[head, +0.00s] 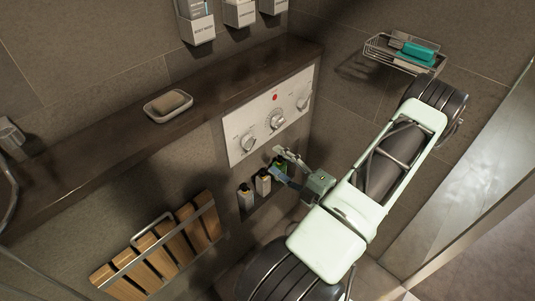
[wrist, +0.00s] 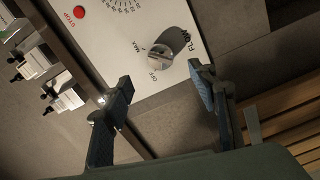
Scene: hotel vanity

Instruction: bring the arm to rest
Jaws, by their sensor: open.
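My gripper (head: 278,162) is at the end of my pale green arm, in front of the wall below the white control panel (head: 270,115). In the wrist view my gripper (wrist: 161,77) has its two fingers spread wide, with nothing held between them. The FLOW knob (wrist: 160,57) shows beyond the gap between the fingertips, on the panel. I see no contact between the fingers and the knob. In the head view the arm reaches in from the right and hides part of the wall niche.
Small bottles (head: 263,183) stand in a low niche close behind my gripper. A dark ledge (head: 110,150) carries a soap dish (head: 167,106). A folded wooden slatted seat (head: 160,255) is at lower left. A wire basket (head: 400,55) hangs beside my upper arm. Dispensers (head: 197,30) hang above.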

